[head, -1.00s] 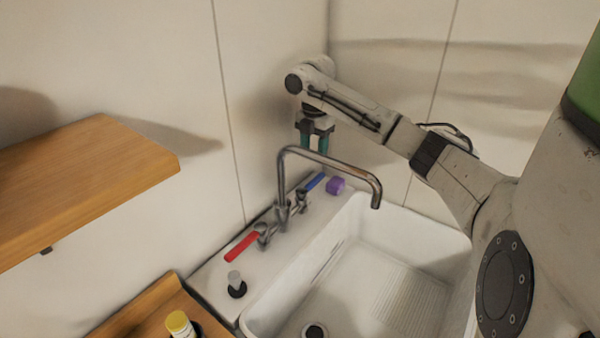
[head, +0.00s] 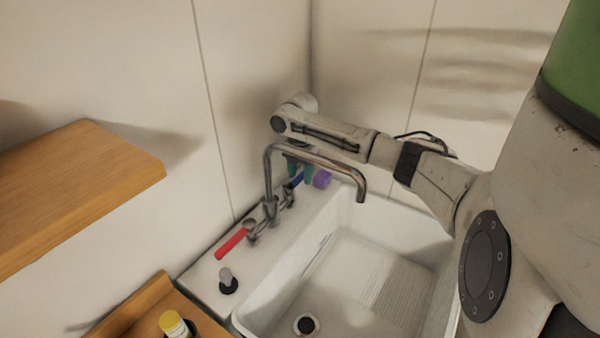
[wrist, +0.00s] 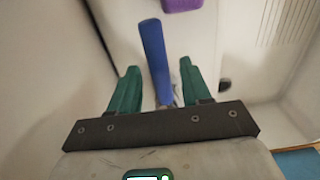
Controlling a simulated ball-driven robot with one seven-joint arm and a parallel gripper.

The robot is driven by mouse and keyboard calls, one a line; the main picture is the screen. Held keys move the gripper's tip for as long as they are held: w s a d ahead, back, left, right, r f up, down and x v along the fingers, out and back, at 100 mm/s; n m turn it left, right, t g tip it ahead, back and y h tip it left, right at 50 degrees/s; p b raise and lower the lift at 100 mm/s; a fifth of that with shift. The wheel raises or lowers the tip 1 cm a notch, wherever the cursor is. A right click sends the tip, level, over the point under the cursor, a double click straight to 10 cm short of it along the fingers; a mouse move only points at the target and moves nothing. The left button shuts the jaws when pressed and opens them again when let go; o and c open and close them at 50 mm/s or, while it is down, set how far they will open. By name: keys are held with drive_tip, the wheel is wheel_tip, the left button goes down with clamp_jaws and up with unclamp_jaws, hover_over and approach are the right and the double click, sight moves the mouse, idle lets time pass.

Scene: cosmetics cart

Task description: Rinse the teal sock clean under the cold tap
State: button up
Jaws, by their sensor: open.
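The cold tap's blue lever handle (head: 297,181) is at the back of the sink ledge. In the wrist view the blue handle (wrist: 153,50) lies between the two green fingers of my gripper (wrist: 160,70), with a gap on both sides. My gripper (head: 299,170) is open and points down at the handle, partly hidden behind the spout in the head view. The metal spout (head: 318,158) arches over the white sink (head: 400,225), and no water shows from it. I see no teal sock in either view.
A purple block (head: 322,179) sits on the ledge close beside the blue handle. The red lever (head: 232,244) and a grey plunger-like knob (head: 227,277) are nearer. A wooden shelf (head: 80,190) juts out at left. A yellow-capped bottle (head: 173,325) stands at the front.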

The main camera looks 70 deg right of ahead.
clamp_jaws()
idle(0.4)
